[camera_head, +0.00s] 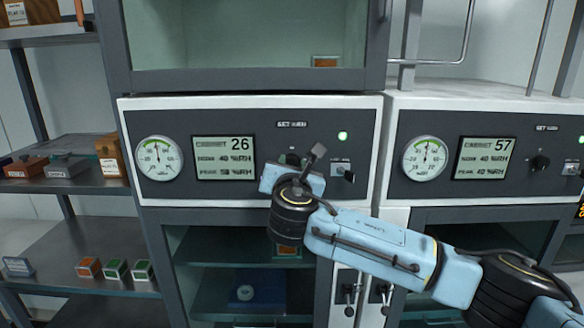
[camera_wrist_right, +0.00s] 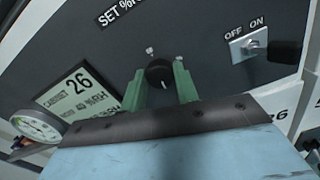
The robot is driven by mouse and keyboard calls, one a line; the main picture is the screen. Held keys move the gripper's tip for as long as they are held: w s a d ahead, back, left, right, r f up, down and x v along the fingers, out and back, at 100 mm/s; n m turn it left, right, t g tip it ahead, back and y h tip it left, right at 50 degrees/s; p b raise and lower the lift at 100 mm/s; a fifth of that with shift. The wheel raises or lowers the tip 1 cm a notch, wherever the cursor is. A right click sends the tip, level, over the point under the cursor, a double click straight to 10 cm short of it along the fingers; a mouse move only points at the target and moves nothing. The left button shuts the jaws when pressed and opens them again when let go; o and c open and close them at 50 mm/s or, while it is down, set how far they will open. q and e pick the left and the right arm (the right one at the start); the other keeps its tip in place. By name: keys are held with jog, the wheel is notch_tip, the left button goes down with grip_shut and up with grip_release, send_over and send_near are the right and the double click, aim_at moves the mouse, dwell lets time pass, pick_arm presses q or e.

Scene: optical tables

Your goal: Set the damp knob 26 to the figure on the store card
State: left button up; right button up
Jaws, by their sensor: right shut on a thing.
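The damp knob 26 (camera_wrist_right: 158,72) is a small round black knob with a pale pointer mark, on the dark panel under "SET %RH". In the head view my wrist mostly covers it. My right gripper (camera_wrist_right: 160,84) has its green fingers on either side of the knob and is shut on it. In the head view my right gripper (camera_head: 292,170) is in front of the panel. I cannot make out a store card with a readable figure. My left gripper is not in view.
A round dial gauge (camera_head: 159,158) is left of the display. An ON/OFF switch (camera_wrist_right: 249,43) sits close to the right of the knob, and a green lamp (camera_head: 343,136) is lit. The similar cabinet 57 panel (camera_head: 487,158) stands to the right. Shelves with small boxes (camera_head: 115,268) are left.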

jog(key=shift+f+m+b, duration=0.15)
jog(key=shift+m+b, duration=2.85)
jog(key=shift+m, duration=5.4)
jog(key=o, duration=1)
jog(key=shift+c, duration=0.2)
jog(key=s+b, duration=0.2)
jog(key=s, duration=1.1)
jog(key=shift+s+b, duration=0.2)
jog(key=shift+b, duration=0.2)
